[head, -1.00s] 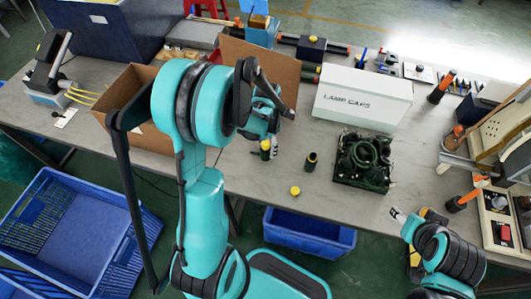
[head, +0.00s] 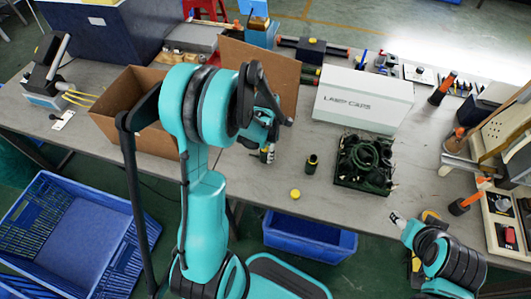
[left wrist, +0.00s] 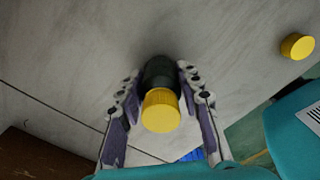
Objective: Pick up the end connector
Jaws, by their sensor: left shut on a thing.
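My left gripper (head: 268,153) is shut on a dark green end connector with a yellow end; in the left wrist view, its fingers (left wrist: 158,88) press on both sides of the connector (left wrist: 161,108). In the head view the arm and fingers hide most of this connector. A second dark connector (head: 311,164) stands upright on the table to the right of the gripper. A loose yellow cap (head: 295,194) lies near the front edge, and a yellow cap also shows in the left wrist view (left wrist: 297,46). My right gripper (head: 398,219) is small at lower right, its jaws unclear.
A black tray (head: 346,183) of coiled green parts stands right of the connectors, with a white box marked LAMP CAPS (head: 362,101) behind it. An open cardboard box (head: 120,122) is at left. Blue crates (head: 310,238) sit below the table's front edge.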

